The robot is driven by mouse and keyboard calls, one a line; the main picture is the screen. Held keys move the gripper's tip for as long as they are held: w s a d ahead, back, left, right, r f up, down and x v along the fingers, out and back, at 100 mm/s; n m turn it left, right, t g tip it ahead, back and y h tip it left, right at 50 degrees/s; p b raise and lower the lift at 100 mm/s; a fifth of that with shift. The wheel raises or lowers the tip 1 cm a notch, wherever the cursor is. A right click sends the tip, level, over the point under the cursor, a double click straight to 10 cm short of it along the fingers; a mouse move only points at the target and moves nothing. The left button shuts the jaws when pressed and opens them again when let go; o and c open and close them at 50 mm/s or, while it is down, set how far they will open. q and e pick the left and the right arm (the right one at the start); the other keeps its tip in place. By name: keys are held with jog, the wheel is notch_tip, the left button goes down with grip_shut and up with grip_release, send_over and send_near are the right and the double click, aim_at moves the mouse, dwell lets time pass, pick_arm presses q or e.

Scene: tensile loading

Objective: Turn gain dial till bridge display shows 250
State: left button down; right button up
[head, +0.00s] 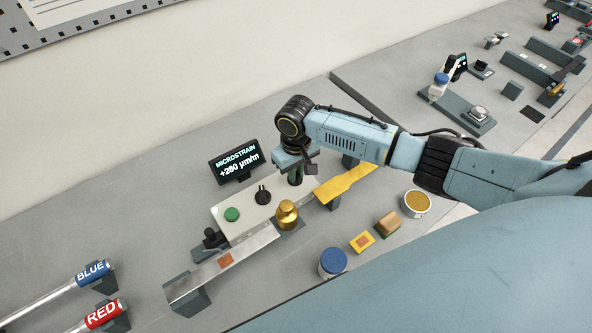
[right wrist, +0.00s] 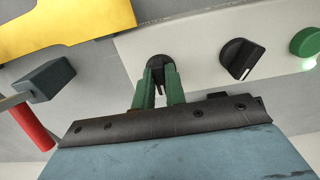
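The bridge display (head: 236,163) is a black screen reading "MICROSTRAIN" and what looks like +280 µm/m. A pale control panel (head: 243,216) stands in front of it. A black dial (right wrist: 157,62) at one end of the panel is between the green fingertips of my right gripper (right wrist: 160,80), which look closed against its sides. In the head view my right gripper (head: 296,178) points down at the panel's right end and hides that dial. A second black dial (right wrist: 240,58) is free at mid-panel, also in the head view (head: 263,194). Dial labels are unreadable. My left gripper is out of view.
A lit green button (head: 232,214) is on the panel. A brass weight (head: 287,215), a metal beam (head: 225,265) and a yellow piece (head: 346,184) lie close in front. A blue-lidded jar (head: 333,263) and an open tin (head: 416,203) stand nearer me.

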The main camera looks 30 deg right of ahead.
grip_shut()
jog(key=shift+r+n+p, duration=0.1)
jog(key=shift+n+p, duration=0.9)
jog(key=shift+n, duration=0.2)
jog(key=shift+d+n+p, duration=0.1)
jog(key=shift+n+p, duration=0.6)
jog(key=shift+n, duration=0.9)
jog(key=o, duration=0.7)
grip_release()
notch_tip(320, 180, up, 13)
jog(key=shift+r, duration=0.1)
